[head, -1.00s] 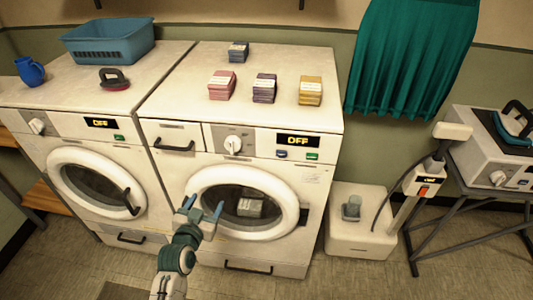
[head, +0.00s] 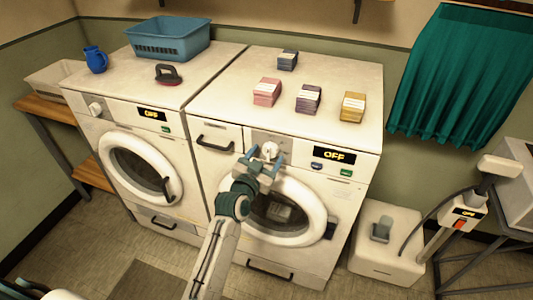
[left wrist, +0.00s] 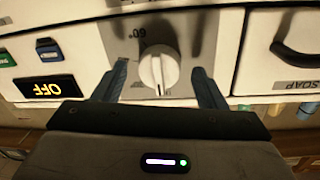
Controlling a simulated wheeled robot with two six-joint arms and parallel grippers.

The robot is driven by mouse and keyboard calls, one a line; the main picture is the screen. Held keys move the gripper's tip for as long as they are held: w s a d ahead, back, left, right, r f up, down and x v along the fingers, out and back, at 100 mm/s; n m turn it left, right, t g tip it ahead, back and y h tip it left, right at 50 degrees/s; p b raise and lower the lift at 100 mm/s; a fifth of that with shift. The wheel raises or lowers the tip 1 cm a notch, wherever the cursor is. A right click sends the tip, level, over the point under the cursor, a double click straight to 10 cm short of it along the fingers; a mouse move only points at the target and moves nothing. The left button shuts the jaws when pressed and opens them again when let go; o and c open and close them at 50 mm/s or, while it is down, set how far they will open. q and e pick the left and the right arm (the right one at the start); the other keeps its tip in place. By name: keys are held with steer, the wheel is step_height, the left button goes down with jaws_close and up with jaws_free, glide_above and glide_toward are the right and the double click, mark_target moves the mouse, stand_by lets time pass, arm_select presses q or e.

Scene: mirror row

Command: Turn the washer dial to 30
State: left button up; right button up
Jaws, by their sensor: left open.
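The washer dial (head: 270,150) is a round white knob on a grey panel of the right-hand washer (head: 207,166). It also shows in the left wrist view (left wrist: 159,68), upside down, with a "60" mark beside it; other marks are hard to read. My left gripper (head: 266,156) is open in front of the dial. In the left wrist view its blue fingers (left wrist: 160,85) stand apart, one on each side of the knob, with gaps visible. The washer display (head: 334,156) reads OFF. My right gripper is not seen.
A soap drawer handle (head: 215,144) is left of the dial. A blue button (head: 316,166) and a green button (head: 346,172) sit under the display. Several soft-coloured stacks, a blue basket (head: 168,40) and a dark-handled object (head: 168,74) stand on the washer tops.

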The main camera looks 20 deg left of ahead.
arm_select(q)
steer(key=shift+w, duration=0.3)
steer(key=shift+d, duration=0.1)
steer(key=c, duration=1)
